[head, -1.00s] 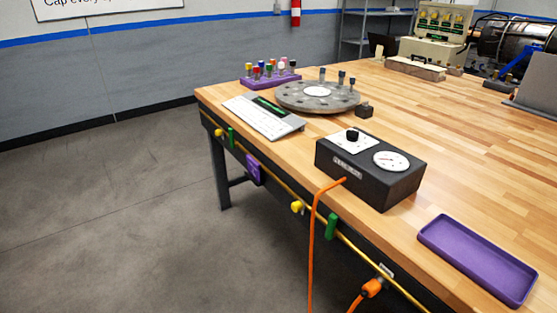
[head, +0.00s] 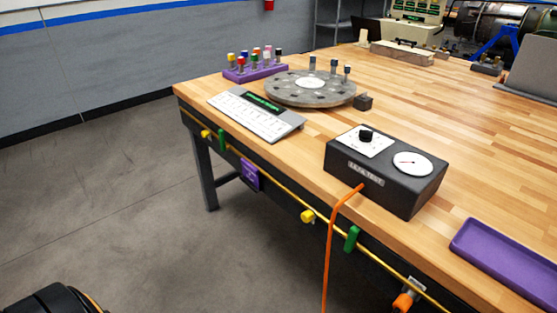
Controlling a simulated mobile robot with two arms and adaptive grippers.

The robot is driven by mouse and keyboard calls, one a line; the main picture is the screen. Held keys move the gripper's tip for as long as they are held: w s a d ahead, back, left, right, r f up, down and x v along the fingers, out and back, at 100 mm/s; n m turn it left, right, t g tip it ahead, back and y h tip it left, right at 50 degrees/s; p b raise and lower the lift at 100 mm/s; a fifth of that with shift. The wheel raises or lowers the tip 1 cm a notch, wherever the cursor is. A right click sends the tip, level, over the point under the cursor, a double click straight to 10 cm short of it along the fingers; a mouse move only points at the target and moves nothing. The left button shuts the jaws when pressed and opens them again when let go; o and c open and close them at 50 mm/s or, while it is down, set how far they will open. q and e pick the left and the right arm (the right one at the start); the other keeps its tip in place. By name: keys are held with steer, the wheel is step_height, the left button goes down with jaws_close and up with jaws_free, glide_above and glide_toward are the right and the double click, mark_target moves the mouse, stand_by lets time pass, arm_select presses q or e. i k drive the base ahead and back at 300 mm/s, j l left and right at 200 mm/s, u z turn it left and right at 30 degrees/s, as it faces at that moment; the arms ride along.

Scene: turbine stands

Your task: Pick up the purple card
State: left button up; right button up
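The purple card (head: 250,175) hangs at the table's front edge, on the yellow line below the white keyboard-like device. It is small, with a pale mark on its face. A black rounded part of mine shows at the bottom left corner, well apart from the card. Neither gripper's fingers are in view.
The wooden table (head: 420,100) carries a black tester box (head: 385,175), a purple tray (head: 505,258), a grey round plate (head: 310,88), a keyboard device (head: 255,115) and a purple rack (head: 255,72). An orange hose (head: 330,245) hangs down the front. The floor at left is clear.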

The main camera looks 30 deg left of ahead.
mark_target(251, 173)
steer(key=j+z, duration=0.15)
steer(key=j, duration=0.6)
steer(key=j+z, duration=0.2)
steer(key=j, duration=0.55)
steer(key=j+z, duration=0.15)
steer(key=j, duration=0.6)
steer(key=k+j+z, duration=0.2)
steer(key=j, duration=0.55)
steer(key=i, duration=0.1)
